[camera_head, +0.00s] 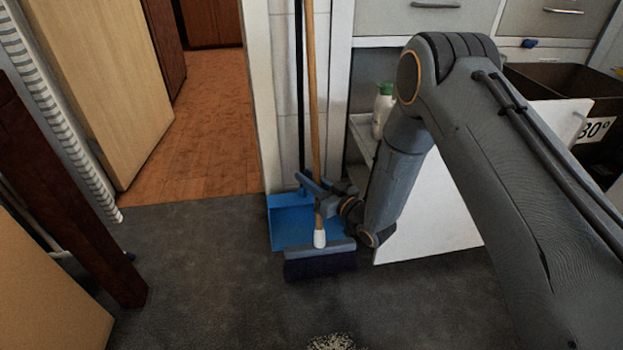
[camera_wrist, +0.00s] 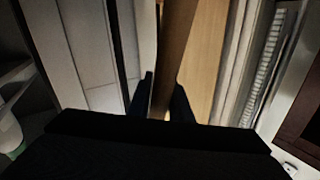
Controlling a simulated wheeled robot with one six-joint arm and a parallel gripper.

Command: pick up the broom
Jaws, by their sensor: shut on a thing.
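The broom has a long wooden handle (camera_head: 313,100) that stands nearly upright, and a dark, wide brush head (camera_head: 320,263) low near the floor in front of the dustpan. My gripper (camera_head: 322,194) is shut on the lower part of the handle, just above its white socket. In the wrist view the handle (camera_wrist: 174,50) runs up between the two dark fingers (camera_wrist: 163,100). The brush head is out of sight in the wrist view. I cannot tell whether the bristles touch the floor.
A blue dustpan (camera_head: 287,222) with a dark upright pole stands directly behind the broom. A white cabinet (camera_head: 430,215) with a bottle (camera_head: 383,108) is to the right. A doorway with wooden floor (camera_head: 200,130) opens at left. Pale debris (camera_head: 332,341) lies on the clear dark floor in front.

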